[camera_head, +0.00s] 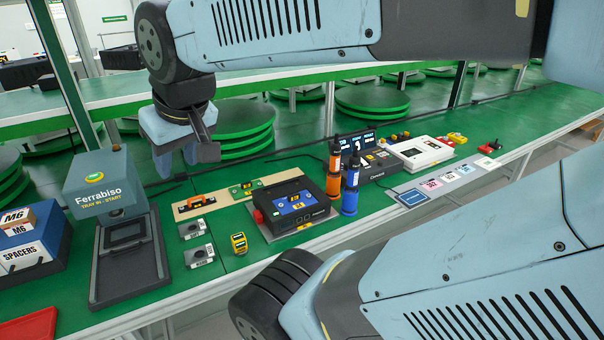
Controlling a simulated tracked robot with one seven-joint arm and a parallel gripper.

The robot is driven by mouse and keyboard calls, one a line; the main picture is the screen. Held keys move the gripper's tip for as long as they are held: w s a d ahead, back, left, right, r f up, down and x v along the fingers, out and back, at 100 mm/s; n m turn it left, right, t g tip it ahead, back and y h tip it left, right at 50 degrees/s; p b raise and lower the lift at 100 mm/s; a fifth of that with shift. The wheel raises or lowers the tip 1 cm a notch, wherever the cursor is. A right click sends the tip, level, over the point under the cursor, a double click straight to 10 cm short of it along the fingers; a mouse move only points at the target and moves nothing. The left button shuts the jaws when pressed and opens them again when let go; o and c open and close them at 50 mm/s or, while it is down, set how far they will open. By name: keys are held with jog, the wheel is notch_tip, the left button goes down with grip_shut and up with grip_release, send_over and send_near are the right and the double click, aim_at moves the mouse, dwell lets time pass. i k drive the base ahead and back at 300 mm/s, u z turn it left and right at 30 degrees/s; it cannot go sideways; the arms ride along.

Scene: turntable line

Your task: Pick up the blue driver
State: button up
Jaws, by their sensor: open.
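The blue driver (350,184) stands upright on the green bench, a blue body with a dark upper part. An orange driver (333,170) stands upright just to its left, close beside it. Both are right of the black device with a blue top. My gripper (190,158) is open and empty, pointing down above the bench, well to the left of the blue driver and apart from it. The far side of the blue driver is hidden.
A Ferrabiso press (98,176) with a grey tray stands at left, near the blue SPACERS box (30,250). A black device (292,205) sits left of the drivers. A white device (420,152) and grey card mat (408,198) lie right. A yellow tape measure (239,243) sits near the front edge.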

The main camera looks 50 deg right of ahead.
aim_at(352, 185)
jog(key=u, duration=0.7)
jog(key=k, duration=2.4)
jog(key=z, duration=0.5)
jog(key=i, duration=1)
jog(key=u, duration=0.1)
